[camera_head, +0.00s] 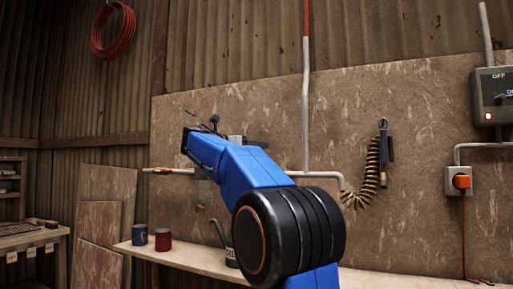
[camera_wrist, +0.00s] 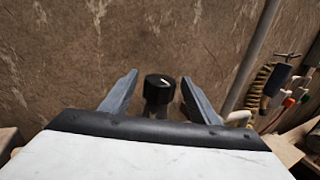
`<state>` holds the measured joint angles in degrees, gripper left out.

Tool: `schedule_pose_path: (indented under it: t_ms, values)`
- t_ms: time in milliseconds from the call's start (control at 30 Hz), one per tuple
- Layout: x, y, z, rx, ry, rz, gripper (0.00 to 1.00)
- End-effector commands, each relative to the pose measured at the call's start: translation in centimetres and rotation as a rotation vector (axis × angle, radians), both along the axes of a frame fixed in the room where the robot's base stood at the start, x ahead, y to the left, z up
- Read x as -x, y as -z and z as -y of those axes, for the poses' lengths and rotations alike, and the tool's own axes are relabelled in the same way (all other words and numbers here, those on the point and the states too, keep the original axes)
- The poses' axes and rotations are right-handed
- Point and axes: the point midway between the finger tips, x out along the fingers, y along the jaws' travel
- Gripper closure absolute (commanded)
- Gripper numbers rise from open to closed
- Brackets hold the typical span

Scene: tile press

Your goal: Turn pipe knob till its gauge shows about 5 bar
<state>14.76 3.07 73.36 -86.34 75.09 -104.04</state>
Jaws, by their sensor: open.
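The black round knob (camera_wrist: 158,92) with a white pointer line shows in the wrist view. It sits between the two grey fingers of my gripper (camera_wrist: 160,77), which is open, with a gap on each side of the knob. In the head view my blue arm covers the middle of the pale pipe (camera_head: 305,120) and the knob. I cannot make out a gauge face or a reading in either view.
A yellow-black coiled hose (camera_head: 372,172) hangs right of my arm. A switch box (camera_head: 491,105) and an orange plug (camera_head: 461,181) are farther right.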

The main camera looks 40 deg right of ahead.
Motion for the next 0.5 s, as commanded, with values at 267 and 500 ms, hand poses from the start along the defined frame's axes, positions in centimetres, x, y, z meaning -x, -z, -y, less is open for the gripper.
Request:
schedule_pose_path:
  t_ms: [267,500]
  values:
    - [-0.01,0.02,1.46,-0.001,0.0,0.0,0.45]
    - [-0.01,0.01,1.46,0.0,0.0,0.0,0.45]
